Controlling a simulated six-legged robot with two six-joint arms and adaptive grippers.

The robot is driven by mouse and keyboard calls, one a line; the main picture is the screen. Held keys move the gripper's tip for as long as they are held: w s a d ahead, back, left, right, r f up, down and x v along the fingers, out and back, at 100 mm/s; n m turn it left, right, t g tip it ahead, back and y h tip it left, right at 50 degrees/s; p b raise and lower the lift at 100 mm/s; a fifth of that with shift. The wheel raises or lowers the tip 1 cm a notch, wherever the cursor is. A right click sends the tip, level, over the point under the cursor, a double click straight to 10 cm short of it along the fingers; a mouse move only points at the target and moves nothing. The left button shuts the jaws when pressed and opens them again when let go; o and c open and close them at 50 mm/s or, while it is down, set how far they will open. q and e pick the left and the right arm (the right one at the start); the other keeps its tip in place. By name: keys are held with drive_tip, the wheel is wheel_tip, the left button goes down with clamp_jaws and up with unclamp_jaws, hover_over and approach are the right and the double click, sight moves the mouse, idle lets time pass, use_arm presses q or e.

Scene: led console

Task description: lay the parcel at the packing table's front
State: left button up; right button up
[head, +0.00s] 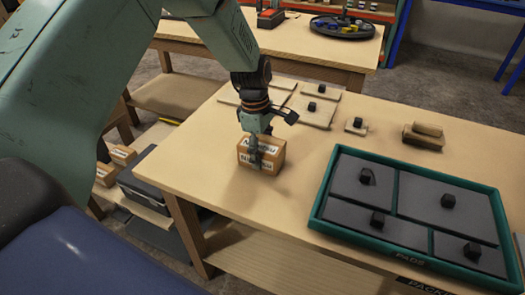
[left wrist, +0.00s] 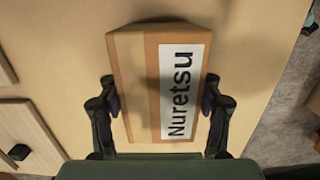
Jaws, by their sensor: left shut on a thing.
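The parcel is a small brown cardboard box (head: 270,152) with a white label, over the left part of the packing table (head: 225,125). My left gripper (head: 255,150) points down and is shut on the parcel. In the left wrist view the parcel (left wrist: 142,75) lies between the two dark fingers of the gripper (left wrist: 160,90), its label reading "Nuretsu". I cannot tell whether its underside touches the tabletop. My right gripper is not in view.
A green-rimmed tray (head: 318,203) of dark knobbed pads fills the table's front right. Knobbed wooden boards (head: 312,108) and small wooden blocks (head: 424,137) lie farther back. Bare tabletop lies between the parcel and the tray. Smaller boxes (head: 122,155) sit on a low shelf at left.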

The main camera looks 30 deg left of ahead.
sight(260, 141)
use_arm(q)
drive_tip(key=shift+w+d, duration=0.1)
drive_tip(key=shift+w, duration=0.1)
drive_tip(key=o, duration=1.1)
drive_tip(key=shift+d, duration=0.1)
drive_tip(key=shift+c, duration=0.2)
drive_tip(key=o, duration=0.3)
drive_tip(key=shift+s, duration=0.2)
drive_tip(key=shift+w, duration=0.2)
drive_tip(key=r, duration=0.3)
drive_tip(key=a+r+p, duration=0.1)
drive_tip(key=r, duration=0.3)
drive_tip(key=r+p, duration=0.1)
drive_tip(key=r, duration=0.2)
drive_tip(key=shift+a+r, duration=0.2)
drive_tip(key=shift+r, duration=0.2)
drive_tip(key=shift+s+a+r, duration=0.15)
drive_tip(key=shift+r, duration=0.5)
drive_tip(key=shift+f, duration=0.15)
